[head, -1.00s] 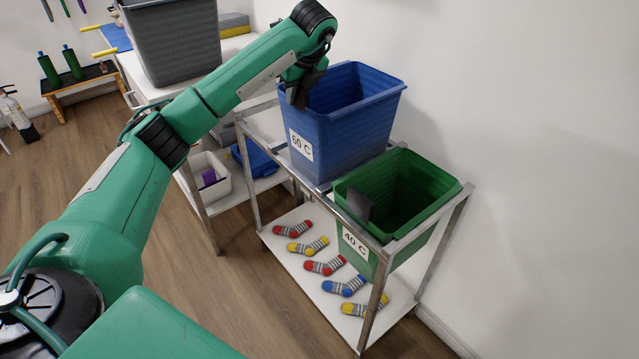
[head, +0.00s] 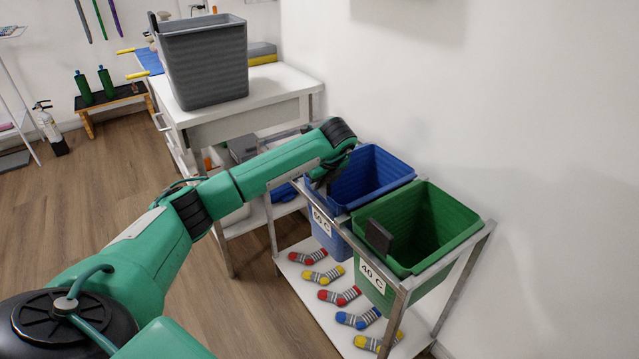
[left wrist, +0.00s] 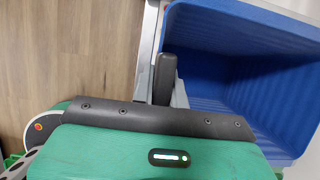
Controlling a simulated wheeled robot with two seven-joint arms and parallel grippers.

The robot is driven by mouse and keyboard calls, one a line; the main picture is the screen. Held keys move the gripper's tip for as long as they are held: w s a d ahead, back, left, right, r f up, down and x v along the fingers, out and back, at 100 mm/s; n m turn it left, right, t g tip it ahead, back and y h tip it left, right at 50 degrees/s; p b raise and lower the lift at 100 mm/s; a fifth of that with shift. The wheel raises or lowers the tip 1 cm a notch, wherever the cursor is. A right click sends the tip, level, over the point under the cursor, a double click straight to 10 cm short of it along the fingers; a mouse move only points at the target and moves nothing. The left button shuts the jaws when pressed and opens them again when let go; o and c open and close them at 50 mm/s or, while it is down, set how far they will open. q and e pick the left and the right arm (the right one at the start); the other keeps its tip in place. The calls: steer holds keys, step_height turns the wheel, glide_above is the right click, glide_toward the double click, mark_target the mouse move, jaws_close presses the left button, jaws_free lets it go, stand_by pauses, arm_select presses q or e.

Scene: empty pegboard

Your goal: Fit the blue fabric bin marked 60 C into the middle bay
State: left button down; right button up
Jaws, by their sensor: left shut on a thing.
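The blue fabric bin (head: 372,172) marked 60 C sits down in the middle bay of the metal frame cart (head: 464,246), beside the green bin (head: 440,220). Its rim is close to the height of the green bin's rim. My left gripper (head: 322,182) is shut on the blue bin's near rim, and the arm partly covers that side. In the left wrist view the bin's empty inside (left wrist: 245,75) fills the upper right, with one finger (left wrist: 165,78) at its edge. The 60 C label (head: 322,220) shows partly behind the frame. My right gripper is not in view.
The green bin marked 40 C stands in the bay at right, with a dark tab (head: 379,237) on its near rim. Several striped socks lie on the lower shelf (head: 296,272). A grey bin (head: 205,65) stands on the white table (head: 275,95). The wall is close behind the cart.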

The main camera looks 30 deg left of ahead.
arm_select(q)
steer(key=shift+f, duration=0.3)
steer(key=c, duration=1.4)
jaws_free()
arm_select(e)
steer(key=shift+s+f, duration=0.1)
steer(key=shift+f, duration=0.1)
arm_select(q)
steer(key=shift+r, duration=0.1)
